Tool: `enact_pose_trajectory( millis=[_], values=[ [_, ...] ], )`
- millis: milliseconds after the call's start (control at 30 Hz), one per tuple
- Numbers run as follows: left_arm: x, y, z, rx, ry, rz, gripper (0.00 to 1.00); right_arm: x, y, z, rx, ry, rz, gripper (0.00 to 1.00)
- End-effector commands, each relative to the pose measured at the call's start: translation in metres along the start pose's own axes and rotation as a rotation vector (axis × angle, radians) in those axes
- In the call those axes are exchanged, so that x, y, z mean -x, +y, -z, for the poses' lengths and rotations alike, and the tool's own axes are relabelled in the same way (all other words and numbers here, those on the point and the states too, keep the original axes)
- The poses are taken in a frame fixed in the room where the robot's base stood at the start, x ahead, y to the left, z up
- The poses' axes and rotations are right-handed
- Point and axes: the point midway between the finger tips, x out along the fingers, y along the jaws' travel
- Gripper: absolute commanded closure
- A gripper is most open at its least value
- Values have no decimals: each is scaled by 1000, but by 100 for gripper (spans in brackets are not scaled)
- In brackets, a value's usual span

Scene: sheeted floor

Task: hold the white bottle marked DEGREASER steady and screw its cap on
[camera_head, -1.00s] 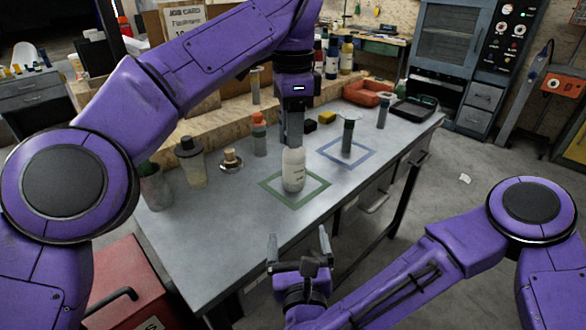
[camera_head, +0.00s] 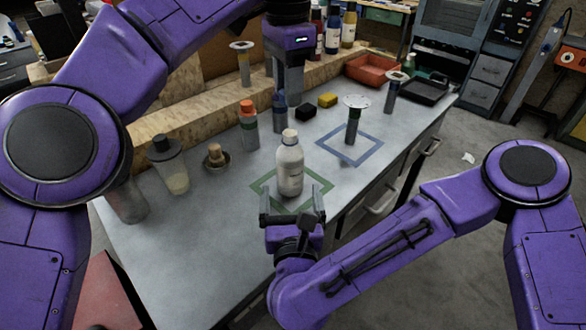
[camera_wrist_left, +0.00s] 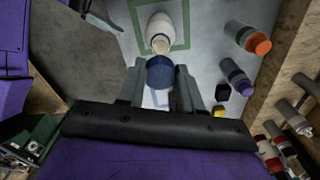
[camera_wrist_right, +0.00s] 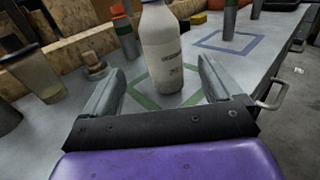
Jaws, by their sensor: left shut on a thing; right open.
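The white bottle (camera_head: 290,168) stands upright inside the green square outline on the bench, its pale neck bare on top. It also shows in the right wrist view (camera_wrist_right: 165,50), with small dark print, and from above in the left wrist view (camera_wrist_left: 160,25). My left gripper (camera_head: 289,98) is shut on a blue cap (camera_wrist_left: 160,72), above and apart from the bottle's neck. The cap is hard to make out in the head view. My right gripper (camera_head: 291,205) is open in front of the bottle, its fingers (camera_wrist_right: 164,80) spread to either side with the bottle between and just beyond them.
An orange-capped bottle (camera_head: 249,125), a small brass-coloured piece (camera_head: 215,156) and a dark-lidded cup (camera_head: 170,165) stand to the left. A round-topped post (camera_head: 354,122) stands in the blue square. Black (camera_head: 306,112) and yellow (camera_head: 327,100) blocks lie behind.

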Motion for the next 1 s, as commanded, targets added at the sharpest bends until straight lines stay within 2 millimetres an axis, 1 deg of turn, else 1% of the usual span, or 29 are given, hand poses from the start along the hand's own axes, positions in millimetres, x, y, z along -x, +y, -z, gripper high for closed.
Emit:
enact_pose_trajectory(
  millis=[167, 400, 500, 600, 767, 1000],
  values=[
    [-1, 1, 2, -5, -1, -1, 93, -26, -4, 1, -3, 2, 11, 8],
    [-1, 1, 3, -6, -1, -1, 93, -74, -4, 1, -1, 1, 11, 8],
    [-1, 1, 2, -6, -1, -1, 93, -92, -4, 1, -2, 2, 9, 8],
    [-1, 1, 3, -6, -1, -1, 93, -105, -4, 0, 0, 0, 9, 8],
    [-1, 2, 3, -7, -2, -1, 93, -116, -4, 1, -1, 1, 7, 8],
    [-1, 2, 3, -7, -2, -1, 93, -117, -4, 0, -1, 1, 7, 8]
  ],
)
